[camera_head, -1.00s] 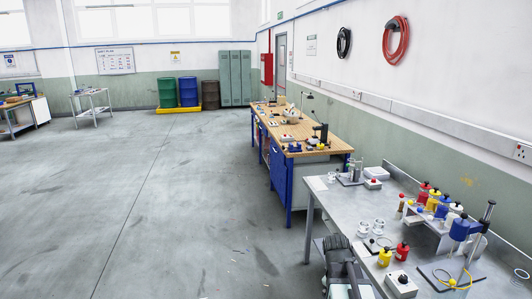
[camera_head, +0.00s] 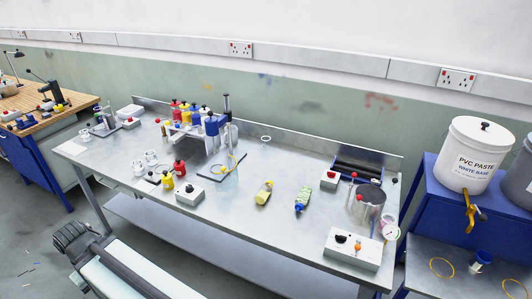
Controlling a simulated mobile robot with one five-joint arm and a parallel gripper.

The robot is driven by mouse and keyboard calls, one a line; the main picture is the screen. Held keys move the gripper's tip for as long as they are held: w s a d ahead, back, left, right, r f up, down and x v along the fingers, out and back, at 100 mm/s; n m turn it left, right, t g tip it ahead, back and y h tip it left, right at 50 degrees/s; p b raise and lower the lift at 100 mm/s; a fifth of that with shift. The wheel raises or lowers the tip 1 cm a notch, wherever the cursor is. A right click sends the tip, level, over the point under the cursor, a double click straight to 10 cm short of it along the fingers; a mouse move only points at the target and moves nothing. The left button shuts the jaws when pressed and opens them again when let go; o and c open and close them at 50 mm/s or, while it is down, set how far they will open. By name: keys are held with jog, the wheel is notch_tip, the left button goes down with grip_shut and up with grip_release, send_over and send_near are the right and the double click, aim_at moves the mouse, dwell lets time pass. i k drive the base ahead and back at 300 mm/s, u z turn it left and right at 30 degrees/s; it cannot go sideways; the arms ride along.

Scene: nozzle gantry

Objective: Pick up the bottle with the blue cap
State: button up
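A green bottle (camera_head: 302,199) lies on its side on the metal bench (camera_head: 130,170), right of centre; its near end looks bluish, but the cap is too small to make out surely. A yellow bottle (camera_head: 264,193) lies just left of it, its cap colour unclear. Several bottles with red, yellow, blue and dark tops stand at the back of the bench, around a raised rack. My folded arm shows at the lower left, with its dark end, my gripper (camera_head: 72,236), in front of the bench's left part and away from both lying bottles. I cannot tell its finger opening.
A white control box (camera_head: 352,249), a metal pot (camera_head: 367,203) and a dark tray (camera_head: 358,165) stand at the bench's right. A grey button box (camera_head: 190,194) sits near the front edge. A white paste bucket (camera_head: 473,155) stands on a blue cabinet at right.

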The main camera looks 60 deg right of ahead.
aim_at(304, 196)
jog(key=z, duration=1.25)
jog(key=i, duration=0.1)
jog(key=u, duration=2.45)
jog(key=k, duration=0.9)
jog(key=z, duration=0.6)
